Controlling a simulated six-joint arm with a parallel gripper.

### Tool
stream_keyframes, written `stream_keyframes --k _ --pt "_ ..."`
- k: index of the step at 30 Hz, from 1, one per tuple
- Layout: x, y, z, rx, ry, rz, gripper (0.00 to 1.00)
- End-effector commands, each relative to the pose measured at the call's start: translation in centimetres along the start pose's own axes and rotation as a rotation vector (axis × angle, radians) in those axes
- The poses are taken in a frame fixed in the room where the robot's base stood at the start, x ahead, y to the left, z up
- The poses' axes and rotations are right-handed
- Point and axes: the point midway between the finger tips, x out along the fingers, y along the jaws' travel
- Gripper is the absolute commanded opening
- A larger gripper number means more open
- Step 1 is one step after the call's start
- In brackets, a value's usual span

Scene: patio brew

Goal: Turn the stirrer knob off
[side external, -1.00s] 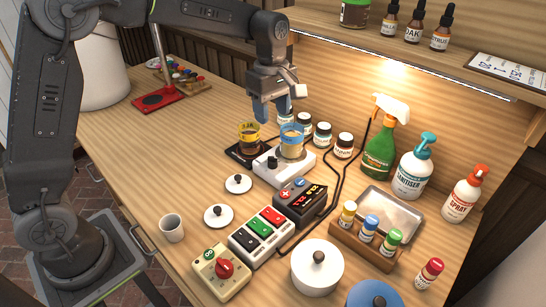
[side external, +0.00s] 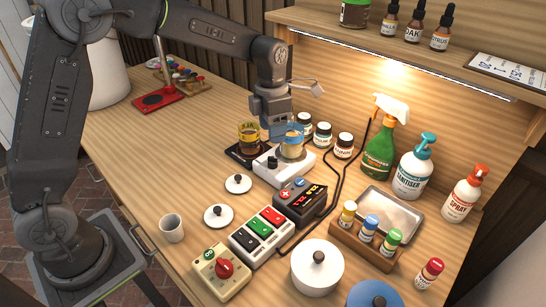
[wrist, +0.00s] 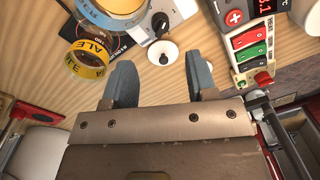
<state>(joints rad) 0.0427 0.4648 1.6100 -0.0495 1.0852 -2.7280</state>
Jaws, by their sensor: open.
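The stirrer (side external: 266,174) is a white box with a small black knob (side external: 272,162) on its front left part. A blue-banded beaker (side external: 291,151) stands on the stirrer. The wrist view shows the black knob (wrist: 160,22) at the top, on the white stirrer (wrist: 180,12), beyond my fingertips. My gripper (side external: 282,133) is low by the beaker and partly overlaps it in the side view. Its two blue fingers are apart with nothing between them in the wrist view (wrist: 161,75). The knob's exact setting is too small to tell.
A yellow-banded ALE beaker (side external: 248,134) stands left of the stirrer on a dark plate. Small jars (side external: 323,135) stand behind it. A white lid (side external: 238,184), a dark control box (side external: 300,203) and a button panel (side external: 258,233) lie in front. Cables run along the right.

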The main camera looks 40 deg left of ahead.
Motion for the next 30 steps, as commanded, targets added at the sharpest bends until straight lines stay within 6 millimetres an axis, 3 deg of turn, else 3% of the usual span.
stream_keyframes --k 6,12,18,26,30 --pt "4.7 -0.1 -0.1 0.001 0.004 -0.002 0.52" --pt "7.6 -0.1 0.0 0.001 0.003 -0.002 0.52" --pt "8.9 -0.1 0.0 0.002 0.001 -0.001 0.52" --pt "9.0 0.0 0.0 0.002 0.0 0.0 0.52" --pt "9.0 0.0 0.0 0.002 0.0 0.0 0.41"
